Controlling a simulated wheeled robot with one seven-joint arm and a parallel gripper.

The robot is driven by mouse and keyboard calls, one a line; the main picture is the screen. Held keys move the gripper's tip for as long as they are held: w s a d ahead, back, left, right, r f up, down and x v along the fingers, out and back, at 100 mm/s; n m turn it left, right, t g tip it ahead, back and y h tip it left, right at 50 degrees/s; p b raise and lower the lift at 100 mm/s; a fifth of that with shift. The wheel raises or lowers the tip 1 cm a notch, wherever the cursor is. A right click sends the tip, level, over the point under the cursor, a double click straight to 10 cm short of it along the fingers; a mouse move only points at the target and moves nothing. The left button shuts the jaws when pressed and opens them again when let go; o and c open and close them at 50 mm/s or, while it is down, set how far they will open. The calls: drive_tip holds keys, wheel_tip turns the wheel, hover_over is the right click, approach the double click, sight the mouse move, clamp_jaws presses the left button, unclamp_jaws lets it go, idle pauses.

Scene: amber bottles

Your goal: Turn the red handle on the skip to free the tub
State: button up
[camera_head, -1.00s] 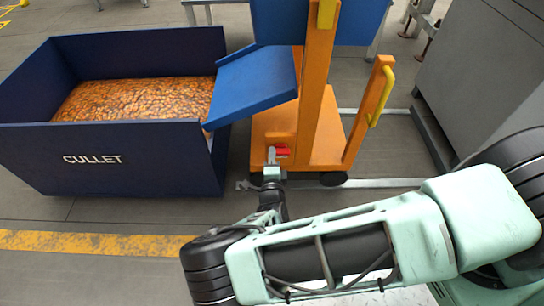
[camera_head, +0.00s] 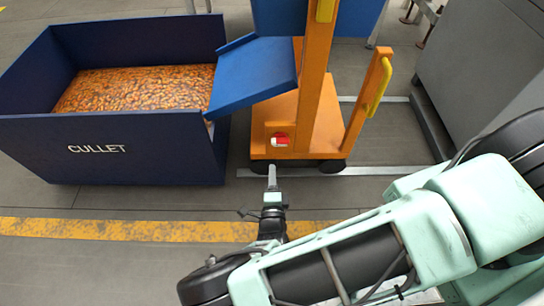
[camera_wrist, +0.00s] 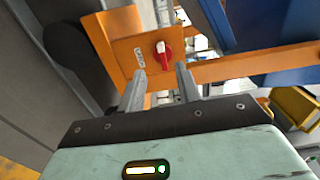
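The red handle (camera_head: 281,140) sits low on the front of an orange wheeled frame (camera_head: 330,100), not on the box marked CULLET. In the wrist view the handle (camera_wrist: 164,57) is a red knob with a white part, set on an orange panel beside small markings. My gripper (camera_head: 272,172) is in front of the frame, back from the handle. In the wrist view my gripper (camera_wrist: 160,78) is open and empty, its two fingers apart, with the handle beyond the tips. A blue tub (camera_head: 360,20) shows at the top, partly cut off.
A dark blue box (camera_head: 150,160) marked CULLET, full of amber pieces, stands at left. A blue chute (camera_head: 255,78) slopes over its right edge. A grey cabinet (camera_head: 480,80) stands at right. The floor before the frame is clear, with a yellow stripe (camera_head: 120,230).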

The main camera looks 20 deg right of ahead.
drive_tip(key=v, duration=0.5)
drive_tip(key=shift+s+a+p, duration=0.15)
drive_tip(key=shift+s+p, duration=0.1)
drive_tip(key=shift+p, duration=0.1)
